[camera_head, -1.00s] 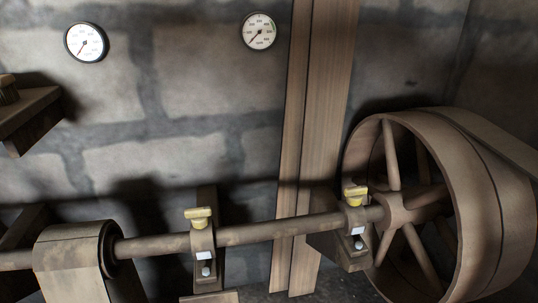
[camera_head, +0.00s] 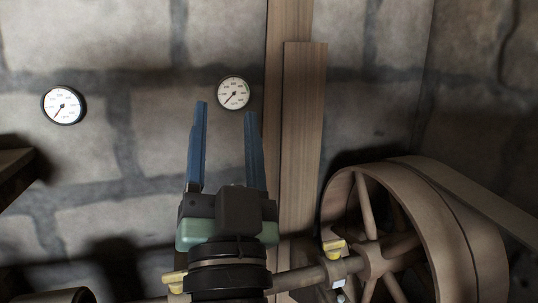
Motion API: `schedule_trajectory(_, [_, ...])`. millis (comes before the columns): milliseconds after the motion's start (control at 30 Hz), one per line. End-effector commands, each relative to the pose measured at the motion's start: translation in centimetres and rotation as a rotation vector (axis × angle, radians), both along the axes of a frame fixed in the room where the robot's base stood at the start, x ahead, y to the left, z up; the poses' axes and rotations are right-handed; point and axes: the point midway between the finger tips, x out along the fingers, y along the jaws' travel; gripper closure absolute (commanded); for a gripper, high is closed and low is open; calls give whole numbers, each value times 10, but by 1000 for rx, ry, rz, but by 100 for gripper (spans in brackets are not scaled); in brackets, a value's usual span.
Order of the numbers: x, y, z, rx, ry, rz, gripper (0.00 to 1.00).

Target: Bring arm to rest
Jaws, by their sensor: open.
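My gripper (camera_head: 226,145) is in the lower middle of the head view, pointing up, with its two blue fingers apart and nothing between them. The stone wall shows behind the fingers. The gripper's dark body and wrist hide part of the wooden shaft (camera_head: 305,277) and most of the left yellow-topped bearing (camera_head: 174,280). The gripper appears apart from the shaft, though its distance in depth is hard to tell.
A large wooden pulley wheel (camera_head: 337,212) with a belt stands at the right. A yellow-topped bearing (camera_head: 334,247) sits beside its hub. Two gauges, a left one (camera_head: 63,105) and a right one (camera_head: 233,94), hang on the wall. A wooden post (camera_head: 303,130) stands behind. A wooden ledge (camera_head: 14,172) is at the left.

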Motion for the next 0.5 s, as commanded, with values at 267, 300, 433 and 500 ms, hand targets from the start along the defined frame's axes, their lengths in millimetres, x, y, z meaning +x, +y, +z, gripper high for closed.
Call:
schedule_trajectory(267, [-101,-49,135,-268,-212,-372,45])
schedule_trajectory(300, [-91,-46,150,-264,-190,-353,45])
schedule_trajectory(433, [-89,-45,183,-261,-187,-348,45])
schedule_trajectory(500, [-89,-45,202,-261,-186,-346,45])
